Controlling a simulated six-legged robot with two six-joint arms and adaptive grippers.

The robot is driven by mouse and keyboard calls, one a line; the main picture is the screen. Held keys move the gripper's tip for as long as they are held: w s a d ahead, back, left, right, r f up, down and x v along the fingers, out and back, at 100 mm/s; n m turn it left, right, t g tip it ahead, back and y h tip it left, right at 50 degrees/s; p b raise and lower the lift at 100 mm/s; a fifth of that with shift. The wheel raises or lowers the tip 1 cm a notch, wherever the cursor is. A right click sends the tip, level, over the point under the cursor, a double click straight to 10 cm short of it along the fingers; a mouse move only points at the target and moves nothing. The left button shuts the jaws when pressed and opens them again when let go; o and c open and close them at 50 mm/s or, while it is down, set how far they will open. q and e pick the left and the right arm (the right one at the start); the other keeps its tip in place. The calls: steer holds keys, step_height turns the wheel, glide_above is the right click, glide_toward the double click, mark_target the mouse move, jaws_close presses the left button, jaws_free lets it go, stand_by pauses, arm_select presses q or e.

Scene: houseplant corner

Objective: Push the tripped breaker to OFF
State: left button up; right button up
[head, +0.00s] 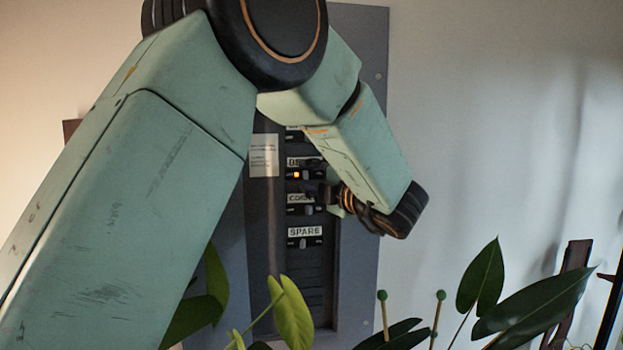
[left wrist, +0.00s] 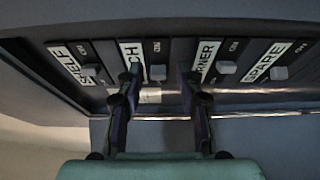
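The grey breaker panel (head: 357,60) stands upright against the wall, partly behind my left arm. A small orange light (head: 297,175) glows in the row above the CORNER row; in the left wrist view that row's label (left wrist: 132,61) ends in "CH". Its breaker toggle (left wrist: 158,72) shows between my left fingers. My left gripper (left wrist: 158,92) is open, with one finger on each side of that row; I cannot tell whether it touches the toggle. The gripper also shows at the panel in the head view (head: 322,191), partly hidden. My right gripper is not in view.
Neighbouring toggles sit close by: SHELF (left wrist: 89,70), CORNER (left wrist: 226,67) and SPARE (left wrist: 279,73).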

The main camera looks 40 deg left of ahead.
arm_select(q)
steer(key=shift+s+d+r, duration=0.15)
steer(key=shift+s+d, duration=0.05)
steer(key=shift+d, duration=0.05)
steer(key=c, duration=0.4)
jaws_close()
steer(key=m+t+b, duration=0.1)
steer(key=m+t+h+b, duration=0.1)
steer(key=b, duration=0.1)
steer(key=s+t+h+b, duration=0.1)
steer(key=t+b, duration=0.1)
steer(key=shift+a+m, duration=0.35)
steer(key=shift+m, duration=0.05)
steer(key=shift+s+a+m+t+h+b, duration=0.1)
steer(key=shift+m+t+h+b, duration=0.25)
steer(key=shift+t, duration=0.35)
steer(key=shift+s+a+r+m+t+h+p, duration=0.1)
steer(key=shift+a+r+m+t+h+p, duration=0.1)
steer(key=shift+m+t+h+p, duration=0.25)
steer(key=shift+m+t+p, duration=0.35)
steer(key=shift+m+p, duration=0.05)
